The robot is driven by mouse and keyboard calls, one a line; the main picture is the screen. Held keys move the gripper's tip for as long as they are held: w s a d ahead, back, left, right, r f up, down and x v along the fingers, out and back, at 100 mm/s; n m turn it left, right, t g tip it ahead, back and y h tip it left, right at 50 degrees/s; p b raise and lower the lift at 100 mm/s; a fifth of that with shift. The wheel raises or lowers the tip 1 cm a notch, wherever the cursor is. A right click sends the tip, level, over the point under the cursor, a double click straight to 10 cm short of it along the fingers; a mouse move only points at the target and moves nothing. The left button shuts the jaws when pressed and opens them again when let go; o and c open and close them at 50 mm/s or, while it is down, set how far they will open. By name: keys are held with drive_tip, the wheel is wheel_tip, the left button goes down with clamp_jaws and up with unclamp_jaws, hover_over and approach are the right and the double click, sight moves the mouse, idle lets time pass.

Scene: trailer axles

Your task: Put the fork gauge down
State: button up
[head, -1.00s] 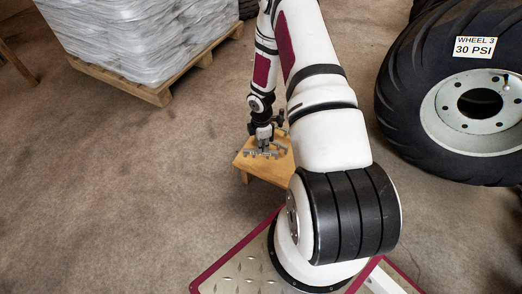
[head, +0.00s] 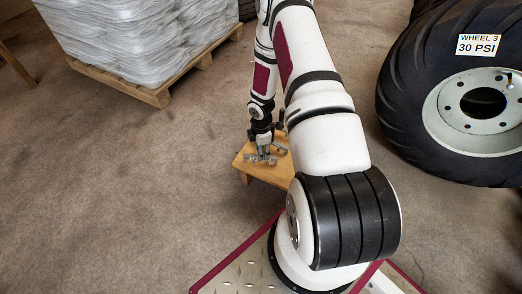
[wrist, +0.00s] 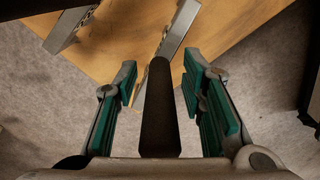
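The fork gauge (wrist: 174,32) is a grey metal piece at the far end of a dark bar that looks like its handle. In the wrist view the bar stands between my fingers with visible gaps on both sides. My gripper (wrist: 160,85) has green pads, and its fingers are apart. In the head view my gripper (head: 263,155) is low over a small wooden stool (head: 272,173). Small grey metal parts (head: 279,149) show around the fingertips there. Whether the gauge's underside touches the stool is hidden.
A second grey metal piece (wrist: 70,26) lies on the wood at the upper left of the wrist view. A wrapped pallet load (head: 140,40) stands at the upper left. A large tyre (head: 410,100) marked Wheel 3 stands at the right. Bare floor lies left of the stool.

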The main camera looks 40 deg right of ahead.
drive_tip(key=shift+r, duration=0.15)
wheel_tip(320, 180, up, 12)
drive_tip(key=p, duration=0.4)
drive_tip(key=shift+r+p, duration=0.15)
drive_tip(key=shift+p, duration=0.2)
drive_tip(key=s+a+r+m+h, duration=0.1)
drive_tip(key=s+a+r+m, duration=0.1)
drive_tip(key=r, duration=0.9)
drive_tip(key=s+a+r+m+h, duration=0.1)
drive_tip(key=a+r+m, duration=0.15)
drive_tip(key=r, duration=0.75)
drive_tip(key=s+a+r+m+h, duration=0.1)
drive_tip(key=s+a+r+m, duration=0.15)
drive_tip(key=r, duration=0.85)
drive_tip(key=s+a+r+m+y, duration=0.1)
drive_tip(key=s+a+r, duration=0.3)
drive_tip(key=s, duration=0.4)
drive_tip(key=s+a+r+m+y, duration=0.1)
drive_tip(key=s+a+r+m, duration=0.2)
drive_tip(key=s+a, duration=0.3)
drive_tip(key=s+a+r+m+y, duration=0.1)
drive_tip(key=s+a+r+m, duration=0.2)
drive_tip(key=s, duration=0.6)
drive_tip(key=shift+s+a+r, duration=0.35)
drive_tip(key=shift+a+r, duration=0.45)
drive_tip(key=shift+a, duration=0.25)
